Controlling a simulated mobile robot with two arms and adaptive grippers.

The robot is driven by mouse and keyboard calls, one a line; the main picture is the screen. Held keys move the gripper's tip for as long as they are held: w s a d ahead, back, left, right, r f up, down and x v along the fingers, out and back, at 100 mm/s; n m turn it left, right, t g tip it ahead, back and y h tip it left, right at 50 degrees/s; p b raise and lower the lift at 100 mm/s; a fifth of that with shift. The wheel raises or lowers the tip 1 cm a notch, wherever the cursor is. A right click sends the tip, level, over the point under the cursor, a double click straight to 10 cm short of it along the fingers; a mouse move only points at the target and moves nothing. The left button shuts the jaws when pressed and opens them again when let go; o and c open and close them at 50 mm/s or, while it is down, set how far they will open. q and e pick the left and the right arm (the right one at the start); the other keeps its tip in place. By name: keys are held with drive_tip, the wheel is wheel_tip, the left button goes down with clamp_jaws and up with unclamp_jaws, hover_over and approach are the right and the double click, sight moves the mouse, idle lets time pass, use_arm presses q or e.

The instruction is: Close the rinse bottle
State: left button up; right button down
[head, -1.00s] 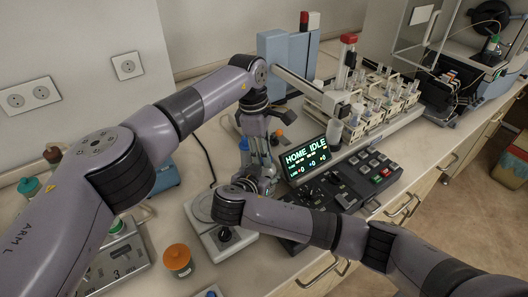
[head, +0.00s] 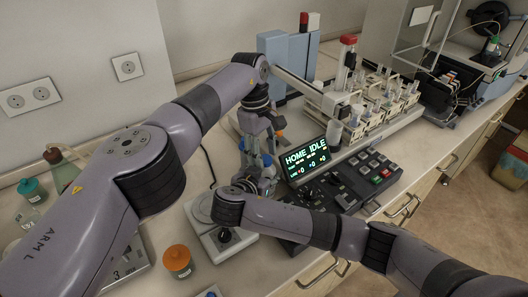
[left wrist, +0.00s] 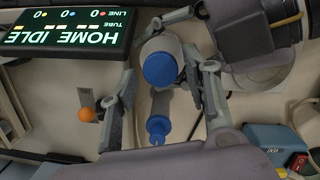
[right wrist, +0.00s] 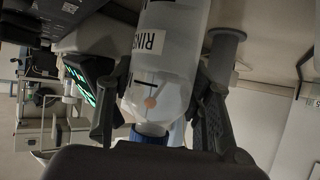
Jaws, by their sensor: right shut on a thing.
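The rinse bottle (right wrist: 170,45) is white and translucent with a partly visible label. My right gripper (right wrist: 163,78) is shut around its body, a finger on each side. In the left wrist view the rinse bottle (left wrist: 157,46) has a round blue cap (left wrist: 161,70) at its top end; I cannot tell how firmly it sits. My left gripper (left wrist: 168,85) is open, its fingers apart on either side of the blue cap with gaps. In the head view my left gripper (head: 260,148) hangs over my right one and they mostly hide the bottle.
A second blue-topped object (left wrist: 157,128) shows below the bottle in the left wrist view. The lit display (head: 306,158) and its keypad are close to the grippers. An orange-lidded jar (head: 178,262) stands in front. A tube rack (head: 375,105) stands behind right.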

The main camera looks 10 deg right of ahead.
use_arm(q)
drive_tip(key=shift+o, duration=0.2)
drive_tip(key=shift+r, duration=2.25)
drive_tip(key=shift+c, duration=0.4)
